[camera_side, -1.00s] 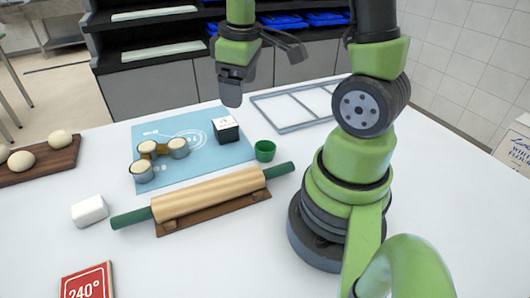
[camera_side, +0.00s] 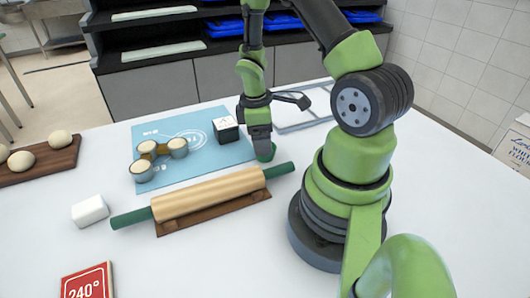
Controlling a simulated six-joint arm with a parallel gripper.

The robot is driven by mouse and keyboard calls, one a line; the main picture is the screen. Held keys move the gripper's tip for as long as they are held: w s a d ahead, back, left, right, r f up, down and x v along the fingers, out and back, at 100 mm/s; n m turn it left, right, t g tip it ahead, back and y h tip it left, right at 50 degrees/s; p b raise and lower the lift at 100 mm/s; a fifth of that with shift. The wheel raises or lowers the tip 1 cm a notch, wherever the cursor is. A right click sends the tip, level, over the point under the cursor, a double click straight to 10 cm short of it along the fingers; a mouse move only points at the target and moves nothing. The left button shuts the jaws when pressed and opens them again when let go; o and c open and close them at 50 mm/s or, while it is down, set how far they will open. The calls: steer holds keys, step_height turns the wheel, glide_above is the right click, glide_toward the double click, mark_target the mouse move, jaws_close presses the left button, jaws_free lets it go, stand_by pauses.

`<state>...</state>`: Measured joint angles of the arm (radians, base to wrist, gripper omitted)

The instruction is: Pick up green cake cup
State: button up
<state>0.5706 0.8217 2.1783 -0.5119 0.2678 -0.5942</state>
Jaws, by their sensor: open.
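The green cake cup (camera_side: 265,152) stands on the white table behind the right end of the rolling pin. My gripper (camera_side: 262,148) points down right at the cup and hides most of it; only some green shows below the finger. The jaws are open. I cannot tell whether a finger touches the cup or reaches inside it.
The rolling pin (camera_side: 208,194) with green handles lies on a brown board (camera_side: 215,212) in front of the cup. A dark box with a white top (camera_side: 226,129) stands close left, on a blue mat (camera_side: 205,163). A metal frame (camera_side: 315,112) lies behind right. Three joined cups (camera_side: 148,165) sit on the mat. A white block (camera_side: 90,210) is at left.

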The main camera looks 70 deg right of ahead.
steer(key=shift+s+d+f, duration=0.15)
steer(key=shift+f, duration=0.8)
steer(key=shift+s+d+f, duration=0.15)
steer(key=shift+f, duration=0.8)
steer(key=c, duration=1)
